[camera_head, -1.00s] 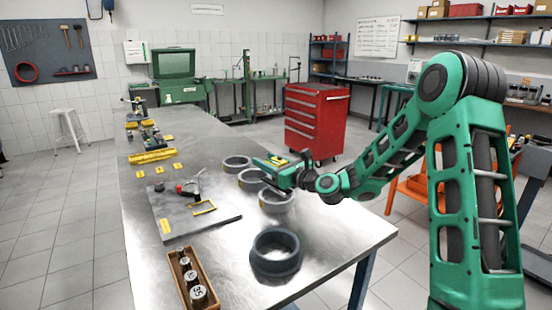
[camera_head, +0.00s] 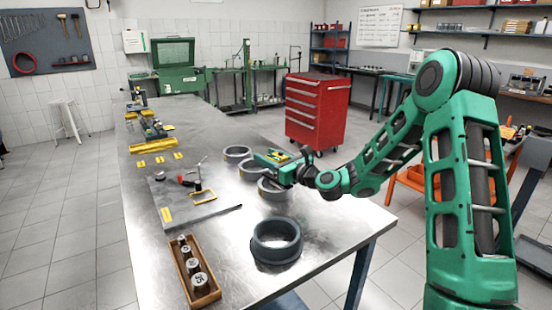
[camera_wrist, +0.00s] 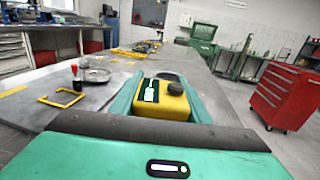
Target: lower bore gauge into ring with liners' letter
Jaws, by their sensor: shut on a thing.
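My gripper (camera_head: 268,158) is shut on the bore gauge. The gauge's yellow body, with a small display and a dark round knob (camera_wrist: 160,98), sits between the green fingers in the wrist view. Its lower end is hidden in both views. The gripper is over the back part of a grey ring (camera_head: 273,194) and covers some of it; I cannot tell whether the gauge is inside the ring. Two more grey rings stand behind: a middle one (camera_head: 248,175) beside the gripper and a far one (camera_head: 236,151). A larger dark ring (camera_head: 276,250) stands nearer. No ring letters are readable.
A wooden box (camera_head: 212,296) of metal cylinders stands at the near left of the steel table. A grey plate (camera_head: 178,208) with a yellow frame (camera_head: 203,197) and a red-handled tool lies left of the rings. A red cabinet (camera_head: 318,112) stands beyond the table.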

